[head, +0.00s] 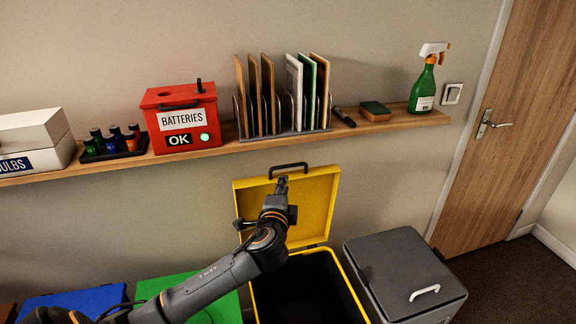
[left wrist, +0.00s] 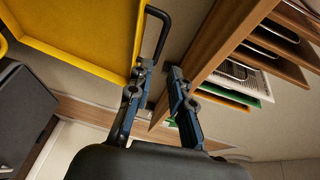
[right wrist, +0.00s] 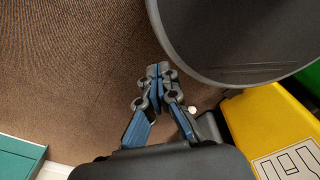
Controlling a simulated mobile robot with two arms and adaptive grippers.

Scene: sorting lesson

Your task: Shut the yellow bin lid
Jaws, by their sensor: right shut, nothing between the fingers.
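The yellow bin's lid (head: 318,190) stands open and upright against the wall in the head view, its black handle (head: 288,166) along the top edge. The bin (head: 349,286) below it is open, with a dark inside. My left gripper (head: 282,184) is in front of the lid, just below the handle. In the left wrist view the left gripper (left wrist: 160,68) is open, and the lid (left wrist: 85,30) and handle (left wrist: 162,32) are by one fingertip; I cannot tell whether they touch. My right gripper (right wrist: 158,70) is shut and empty above the carpet, outside the head view.
A grey-lidded bin (head: 400,262) stands right of the yellow one; green (head: 172,284) and blue (head: 75,300) lids are to the left. Above runs a wooden shelf (head: 225,142) with a red battery box (head: 183,118), upright boards and a spray bottle (head: 424,90). A door is at right.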

